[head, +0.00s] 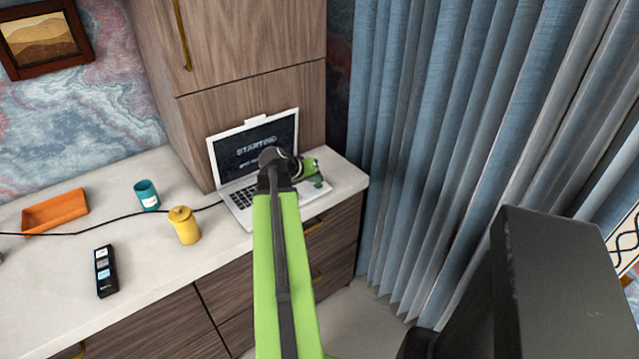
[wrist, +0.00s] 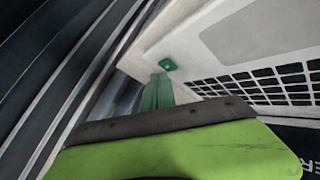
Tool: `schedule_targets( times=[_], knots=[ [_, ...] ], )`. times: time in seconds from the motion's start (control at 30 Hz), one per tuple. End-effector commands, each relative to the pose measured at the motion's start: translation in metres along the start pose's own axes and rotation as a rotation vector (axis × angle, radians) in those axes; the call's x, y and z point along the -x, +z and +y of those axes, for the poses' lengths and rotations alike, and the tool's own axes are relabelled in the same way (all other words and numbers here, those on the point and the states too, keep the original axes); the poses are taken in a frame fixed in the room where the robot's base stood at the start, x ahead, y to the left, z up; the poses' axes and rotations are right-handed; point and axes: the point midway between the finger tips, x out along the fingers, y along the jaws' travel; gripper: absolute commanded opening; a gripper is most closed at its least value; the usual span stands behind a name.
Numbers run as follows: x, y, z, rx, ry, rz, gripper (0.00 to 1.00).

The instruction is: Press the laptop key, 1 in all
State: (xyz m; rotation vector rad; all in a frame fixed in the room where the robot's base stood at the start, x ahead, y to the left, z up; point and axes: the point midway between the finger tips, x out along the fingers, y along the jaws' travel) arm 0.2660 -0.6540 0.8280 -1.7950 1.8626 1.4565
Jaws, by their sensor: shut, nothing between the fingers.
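The open laptop (head: 236,199) stands on the desk with its screen (head: 252,140) lit and reading "STARTING", with smaller text below. Its keyboard (wrist: 270,88) and touchpad (wrist: 260,28) show at the right of the wrist view. My green gripper (head: 318,182) is at the laptop's right side, low over its deck. In the wrist view my gripper's dark green fingers (wrist: 158,92) are together and empty. A small green square (wrist: 168,64) with a bright dot lies on the light surface near the fingertips. I cannot tell whether they touch.
A yellow lidded jar (head: 185,228), a teal cup (head: 147,196), an orange tray (head: 56,211) and a black remote-like device (head: 104,272) are on the desk to the left. A black cable (head: 105,219) runs to the laptop. Curtains (head: 440,150) hang at the right.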

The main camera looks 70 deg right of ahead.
Motion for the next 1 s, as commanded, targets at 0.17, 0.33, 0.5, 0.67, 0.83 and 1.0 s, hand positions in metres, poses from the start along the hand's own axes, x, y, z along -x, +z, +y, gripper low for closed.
schedule_targets(
  times=[0.17,0.33,0.5,0.67,0.83,1.0],
  knots=[
    [0.005,-0.004,0.004,0.000,0.000,0.000,0.00],
    [0.005,-0.003,0.003,0.000,0.000,0.000,0.00],
    [0.009,-0.007,0.006,0.000,0.000,0.000,0.00],
    [0.021,-0.016,0.015,0.000,0.000,0.000,0.00],
    [0.034,-0.024,0.024,0.000,0.000,0.000,0.00],
    [0.041,-0.030,0.030,0.000,0.000,0.000,0.00]
  ],
)
